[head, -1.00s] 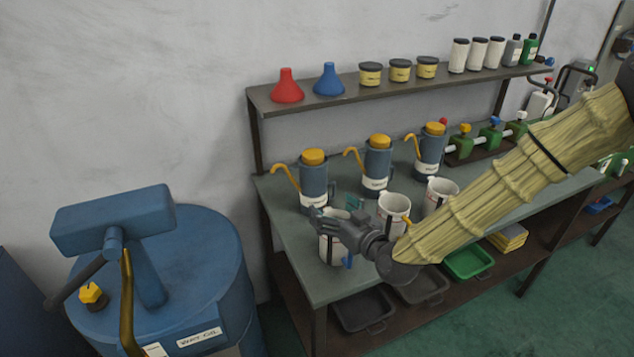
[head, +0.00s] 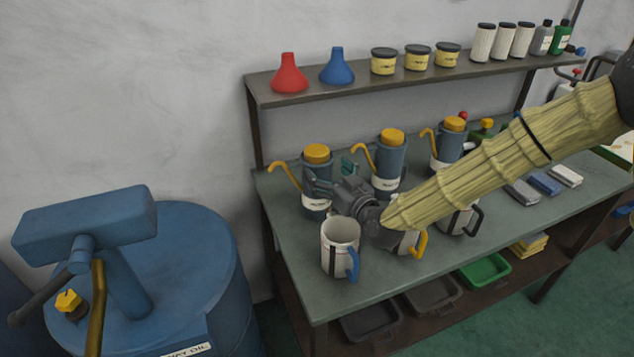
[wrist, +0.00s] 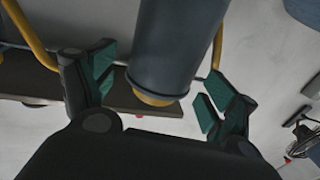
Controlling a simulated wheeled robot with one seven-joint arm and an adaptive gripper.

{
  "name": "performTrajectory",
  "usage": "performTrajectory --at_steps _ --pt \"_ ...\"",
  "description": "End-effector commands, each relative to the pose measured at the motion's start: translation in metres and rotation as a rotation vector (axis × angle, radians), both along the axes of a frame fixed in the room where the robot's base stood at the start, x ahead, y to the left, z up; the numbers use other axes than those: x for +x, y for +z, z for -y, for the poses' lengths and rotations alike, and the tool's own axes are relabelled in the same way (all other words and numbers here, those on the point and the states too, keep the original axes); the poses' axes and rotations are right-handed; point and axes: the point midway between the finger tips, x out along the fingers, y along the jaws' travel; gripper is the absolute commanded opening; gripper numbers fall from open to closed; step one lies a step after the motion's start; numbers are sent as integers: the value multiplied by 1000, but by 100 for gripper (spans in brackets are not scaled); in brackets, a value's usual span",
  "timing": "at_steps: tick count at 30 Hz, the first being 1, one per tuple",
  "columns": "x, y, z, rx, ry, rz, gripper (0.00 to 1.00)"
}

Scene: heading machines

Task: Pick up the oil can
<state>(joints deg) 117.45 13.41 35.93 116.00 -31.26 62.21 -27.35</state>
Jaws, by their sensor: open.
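Three blue-grey oil cans with yellow caps and curved yellow spouts stand upright in a row on the bench: the left can (head: 314,203), the middle can (head: 391,159) and the right can (head: 444,152). My gripper (head: 332,177) is at the left can, at its upper body, and partly covers its right side. In the wrist view, the open fingers of my gripper (wrist: 160,92) lie on either side of one can (wrist: 178,50), which shows upside down with its yellow cap low. Gaps show between the fingers and the can.
White jugs, including one with a blue handle (head: 340,248), stand in front of the cans on the bench (head: 290,235). A shelf (head: 300,95) above holds funnels (head: 289,75) and tubs. A blue drum (head: 190,270) stands left. My arm hides part of the bench.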

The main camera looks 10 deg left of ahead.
Motion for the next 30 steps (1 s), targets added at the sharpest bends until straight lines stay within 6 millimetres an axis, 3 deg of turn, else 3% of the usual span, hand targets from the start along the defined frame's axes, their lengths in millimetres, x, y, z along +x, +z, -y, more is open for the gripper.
performTrajectory --at_steps 16,25,26,30 --pt "36 -2 -35 1 2 1 86" --pt "38 -4 -38 0 2 0 86" --pt "38 -4 -38 0 2 0 84" --pt "38 -4 -37 0 2 0 59"
